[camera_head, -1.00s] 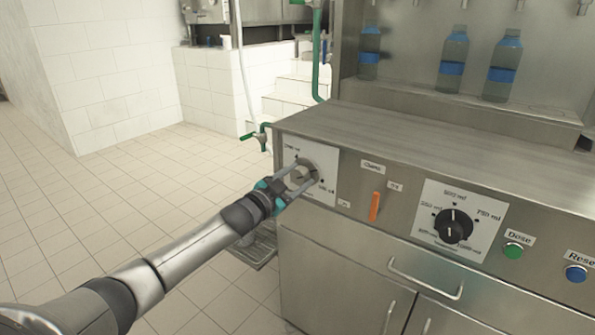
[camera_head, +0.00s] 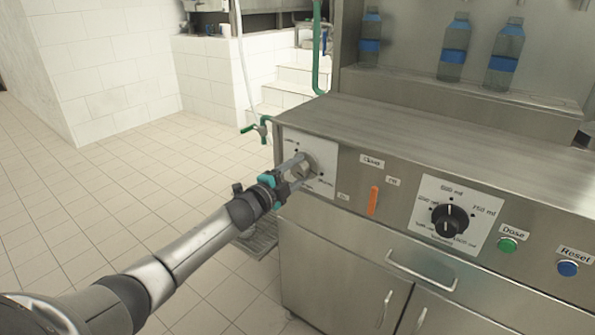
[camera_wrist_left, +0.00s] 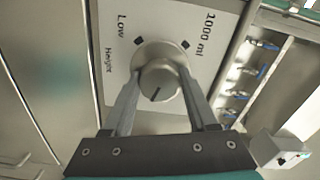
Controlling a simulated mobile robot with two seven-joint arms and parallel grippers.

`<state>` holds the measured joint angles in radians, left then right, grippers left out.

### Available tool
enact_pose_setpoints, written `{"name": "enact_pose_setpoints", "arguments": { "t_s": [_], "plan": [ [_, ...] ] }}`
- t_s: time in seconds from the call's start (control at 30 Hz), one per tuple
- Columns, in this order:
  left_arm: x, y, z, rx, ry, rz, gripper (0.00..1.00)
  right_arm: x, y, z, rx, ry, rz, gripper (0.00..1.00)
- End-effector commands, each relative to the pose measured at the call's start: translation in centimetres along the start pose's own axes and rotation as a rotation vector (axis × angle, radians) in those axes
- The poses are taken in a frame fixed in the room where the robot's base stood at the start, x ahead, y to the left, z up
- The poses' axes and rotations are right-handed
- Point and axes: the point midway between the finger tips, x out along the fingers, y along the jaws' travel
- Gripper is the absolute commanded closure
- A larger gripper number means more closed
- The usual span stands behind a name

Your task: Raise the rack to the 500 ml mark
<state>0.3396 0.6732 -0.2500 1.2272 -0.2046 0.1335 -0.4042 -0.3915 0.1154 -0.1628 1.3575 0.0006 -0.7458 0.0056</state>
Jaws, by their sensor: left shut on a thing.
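The height knob (camera_wrist_left: 162,84) is a round grey knob on a white plate (camera_wrist_left: 127,20) with the words Low, Height and 1000 ml. Its dark pointer line points toward the lower left in the left wrist view, away from both the Low and 1000 ml marks. My left gripper (camera_head: 300,172) is shut on this knob, one finger on each side; it also shows in the left wrist view (camera_wrist_left: 161,92). Three clear bottles with blue caps and bands, one of them the middle bottle (camera_head: 454,48), stand upright on the rack (camera_head: 470,104). My right gripper is out of view.
Right of the knob are an orange switch (camera_head: 373,201), a black dose dial (camera_head: 449,220) with ml labels, a green Dose button (camera_head: 507,245) and a blue Reset button (camera_head: 568,269). A green tap (camera_head: 259,130) is at the machine's left edge. The tiled floor (camera_head: 120,200) is clear.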

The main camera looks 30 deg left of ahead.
Motion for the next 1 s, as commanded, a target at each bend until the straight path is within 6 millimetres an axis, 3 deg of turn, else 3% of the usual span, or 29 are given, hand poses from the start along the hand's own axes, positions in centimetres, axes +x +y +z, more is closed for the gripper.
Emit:
{"name": "enact_pose_setpoints", "arguments": {
  "t_s": [0.67, 0.7, 0.93, 1.0],
  "plan": [
    [-0.01, 0.09, -0.10, 0.060, 0.003, 0.001, 0.97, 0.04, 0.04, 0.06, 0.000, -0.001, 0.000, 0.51],
    [-0.01, 0.09, -0.10, 0.060, 0.003, 0.001, 0.38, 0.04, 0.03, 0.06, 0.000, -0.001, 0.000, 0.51],
    [0.00, 0.05, -0.06, 0.059, 0.002, 0.000, 0.12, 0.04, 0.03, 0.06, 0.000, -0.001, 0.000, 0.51],
    [0.00, 0.04, -0.05, 0.059, 0.001, 0.000, 0.11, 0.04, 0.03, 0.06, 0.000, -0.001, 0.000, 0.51]
  ]
}}
